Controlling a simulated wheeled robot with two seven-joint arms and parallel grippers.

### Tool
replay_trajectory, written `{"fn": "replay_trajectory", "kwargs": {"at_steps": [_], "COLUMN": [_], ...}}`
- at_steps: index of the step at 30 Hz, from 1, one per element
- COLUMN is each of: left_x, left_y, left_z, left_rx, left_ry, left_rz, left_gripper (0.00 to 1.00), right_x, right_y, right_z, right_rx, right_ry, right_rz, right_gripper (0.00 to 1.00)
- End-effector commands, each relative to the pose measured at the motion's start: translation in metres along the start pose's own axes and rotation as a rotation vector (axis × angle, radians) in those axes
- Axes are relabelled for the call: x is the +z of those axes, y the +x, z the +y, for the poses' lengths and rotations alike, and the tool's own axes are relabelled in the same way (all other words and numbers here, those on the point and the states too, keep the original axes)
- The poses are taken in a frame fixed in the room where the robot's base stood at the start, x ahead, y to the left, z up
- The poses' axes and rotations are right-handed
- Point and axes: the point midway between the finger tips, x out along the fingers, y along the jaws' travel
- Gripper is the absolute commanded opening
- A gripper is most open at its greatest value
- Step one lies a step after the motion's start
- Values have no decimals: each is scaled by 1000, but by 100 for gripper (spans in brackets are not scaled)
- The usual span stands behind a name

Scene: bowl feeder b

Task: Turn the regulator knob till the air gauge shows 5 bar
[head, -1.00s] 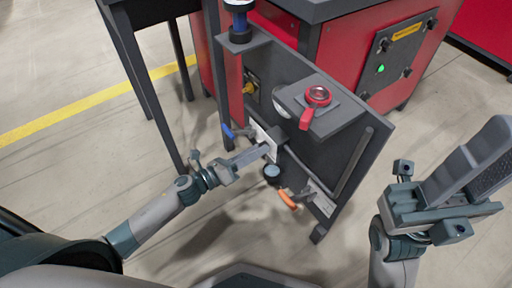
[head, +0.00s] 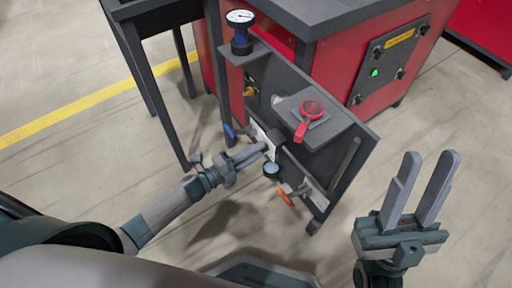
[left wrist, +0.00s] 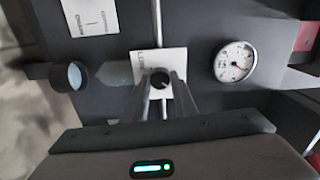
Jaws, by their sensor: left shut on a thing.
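The dark regulator knob (left wrist: 159,79) sits in front of a white label plate (left wrist: 158,62) in the left wrist view. My left gripper (left wrist: 160,82), also in the head view (head: 266,148), is shut on it; the fingers hide its sides. A white-faced gauge (left wrist: 235,61) is to the right of the knob, its needle pointing toward the lower right; its numbers are too small to read. A second dial gauge (head: 240,16) stands on a blue-bodied post in the head view. My right gripper (head: 430,160) is open and empty, away from the panel.
A red handle (head: 311,110) sits on the panel's shelf (head: 334,126). A blue lever (head: 230,131), an orange handle (head: 286,197) and a round glass (head: 272,169) surround the left gripper. The floor between my arms is clear.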

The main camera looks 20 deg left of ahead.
Motion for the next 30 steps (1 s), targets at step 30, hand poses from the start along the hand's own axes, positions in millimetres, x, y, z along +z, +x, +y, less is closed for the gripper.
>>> {"fn": "replay_trajectory", "kwargs": {"at_steps": [30], "left_x": [0], "left_y": [0], "left_z": [0], "left_rx": [1], "left_ry": [-584], "left_rz": [-1], "left_gripper": [3], "right_x": [53], "right_y": [-51], "right_z": [-38], "right_rx": [19], "right_ry": [88], "right_rz": [-494], "right_gripper": [31]}}
